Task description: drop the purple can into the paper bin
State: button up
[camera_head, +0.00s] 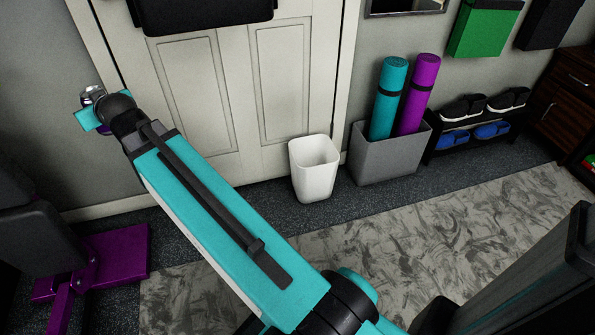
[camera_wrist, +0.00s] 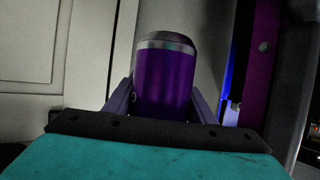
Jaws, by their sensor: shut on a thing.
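The purple can (camera_wrist: 165,80) with a silver rim is held between the two fingers of my gripper (camera_wrist: 162,104) in the wrist view. In the head view my gripper (camera_head: 95,112) is at the upper left, raised in front of the wall beside the door, and only part of the can (camera_head: 93,94) shows behind it. The paper bin (camera_head: 314,170) is a white, open-topped bin on the floor by the door, well to the right of my gripper. No contents show in the part of its inside that I see.
A grey box (camera_head: 385,163) with a teal and a purple rolled mat stands right of the bin. A shoe rack (camera_head: 470,130) is farther right. Purple-and-black gym equipment (camera_head: 110,255) stands at the lower left. A patterned mat (camera_head: 400,240) covers the floor in front.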

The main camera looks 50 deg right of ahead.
jog(key=shift+a+f, duration=0.1)
jog(key=shift+a, duration=0.2)
